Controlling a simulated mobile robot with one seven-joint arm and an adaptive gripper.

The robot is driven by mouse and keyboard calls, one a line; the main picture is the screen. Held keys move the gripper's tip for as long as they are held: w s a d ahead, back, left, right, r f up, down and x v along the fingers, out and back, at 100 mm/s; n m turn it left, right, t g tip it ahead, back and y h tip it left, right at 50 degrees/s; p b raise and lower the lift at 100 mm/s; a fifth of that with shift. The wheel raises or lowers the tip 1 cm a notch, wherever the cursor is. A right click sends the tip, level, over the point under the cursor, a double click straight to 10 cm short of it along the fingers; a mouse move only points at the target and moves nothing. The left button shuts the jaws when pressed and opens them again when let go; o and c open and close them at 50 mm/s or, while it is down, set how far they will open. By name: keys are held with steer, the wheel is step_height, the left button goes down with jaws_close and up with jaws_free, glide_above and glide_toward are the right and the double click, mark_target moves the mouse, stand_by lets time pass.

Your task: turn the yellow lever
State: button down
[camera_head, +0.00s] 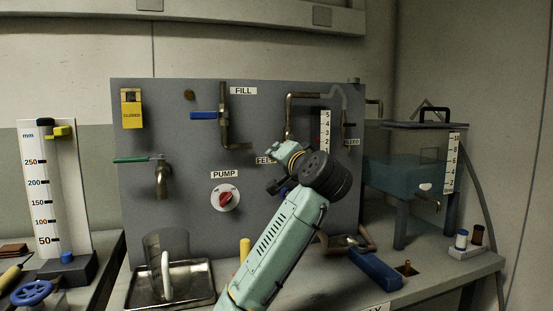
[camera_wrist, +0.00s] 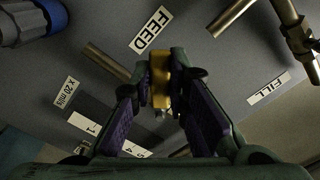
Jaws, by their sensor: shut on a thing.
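The yellow lever (camera_wrist: 161,84) shows in the wrist view as a short yellow bar on the grey panel, next to the FEED label (camera_wrist: 150,30). My gripper (camera_wrist: 160,88) is shut on it, one finger on each side. In the head view my gripper (camera_head: 280,168) is up against the panel (camera_head: 190,210), right of the PUMP label. There my own wrist and arm hide the lever and the fingertips, and partly cover the FEED label.
A blue-handled FILL valve (camera_head: 204,115) and a green-handled tap (camera_head: 132,159) are on the panel to the left. The red pump knob (camera_head: 229,200) is close left of my arm. A metal tray (camera_head: 190,287) stands below. A water tank (camera_head: 405,177) stands right.

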steer(key=shift+w+d+f+n, duration=0.1)
steer(key=shift+d+f+n, duration=0.2)
steer(key=shift+n, duration=0.2)
steer(key=c, duration=1.5)
jaws_free()
steer(key=shift+c, duration=0.2)
steer(key=shift+r, duration=0.1)
steer(key=v, duration=1.2)
